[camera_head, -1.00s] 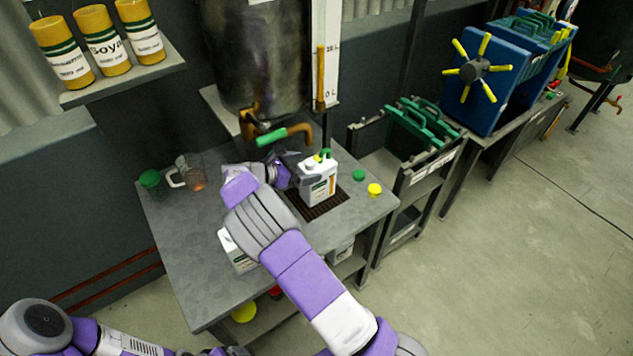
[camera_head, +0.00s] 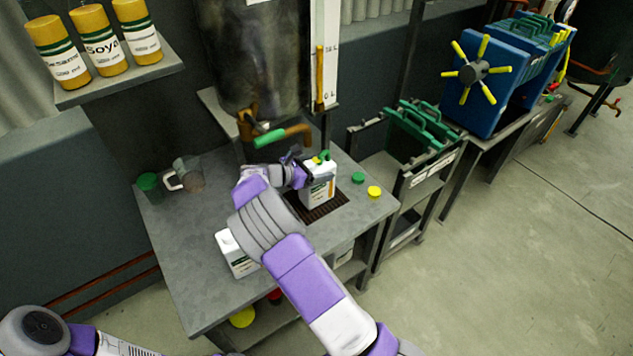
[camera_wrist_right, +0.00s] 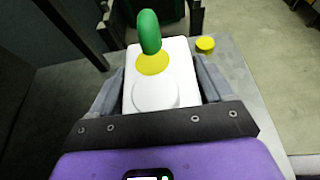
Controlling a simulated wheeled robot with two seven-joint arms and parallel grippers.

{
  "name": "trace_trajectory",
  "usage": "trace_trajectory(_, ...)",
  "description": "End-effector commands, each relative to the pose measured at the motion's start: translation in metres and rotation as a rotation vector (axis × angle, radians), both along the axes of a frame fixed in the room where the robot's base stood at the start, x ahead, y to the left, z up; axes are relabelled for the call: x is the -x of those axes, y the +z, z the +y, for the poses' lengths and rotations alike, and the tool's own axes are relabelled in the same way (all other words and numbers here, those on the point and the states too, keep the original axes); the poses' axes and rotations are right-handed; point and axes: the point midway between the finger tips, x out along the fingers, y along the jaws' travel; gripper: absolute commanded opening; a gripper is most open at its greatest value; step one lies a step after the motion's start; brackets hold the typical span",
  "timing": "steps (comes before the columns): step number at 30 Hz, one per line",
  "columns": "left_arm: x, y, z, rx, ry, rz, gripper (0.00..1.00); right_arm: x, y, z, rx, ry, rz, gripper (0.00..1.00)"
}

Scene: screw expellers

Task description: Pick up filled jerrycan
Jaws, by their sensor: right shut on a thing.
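The white jerrycan (camera_head: 318,187) with a green handle and a yellow ring stands upright at the dark grate on the metal table, in front of the tank's tap. My right gripper (camera_head: 304,172) is shut on it from its left side. In the right wrist view, the jerrycan's white top (camera_wrist_right: 163,85) sits between the two grey fingers of my right gripper (camera_wrist_right: 160,88). I cannot tell whether its base touches the grate. My left gripper is not in view; only part of the left arm shows at the bottom left.
A second white can (camera_head: 236,254) stands near the table's front-left, close to my right arm. A green cap (camera_head: 358,178) and a yellow cap (camera_head: 374,192) lie right of the grate. The tap (camera_head: 270,138) is close above. A glass jug (camera_head: 190,174) and green jar (camera_head: 150,186) stand at left.

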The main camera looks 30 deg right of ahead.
Motion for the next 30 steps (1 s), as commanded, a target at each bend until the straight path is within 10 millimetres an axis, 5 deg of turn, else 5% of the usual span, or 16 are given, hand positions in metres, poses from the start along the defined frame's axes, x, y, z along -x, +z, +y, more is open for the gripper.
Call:
trace_trajectory(9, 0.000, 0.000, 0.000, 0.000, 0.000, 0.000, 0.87, 0.000, 0.000, 0.000, -0.001, 0.000, 0.000, 0.00)
trace_trajectory(30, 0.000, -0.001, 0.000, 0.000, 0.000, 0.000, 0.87, 0.004, 0.017, 0.000, 0.003, 0.001, -0.003, 0.00)
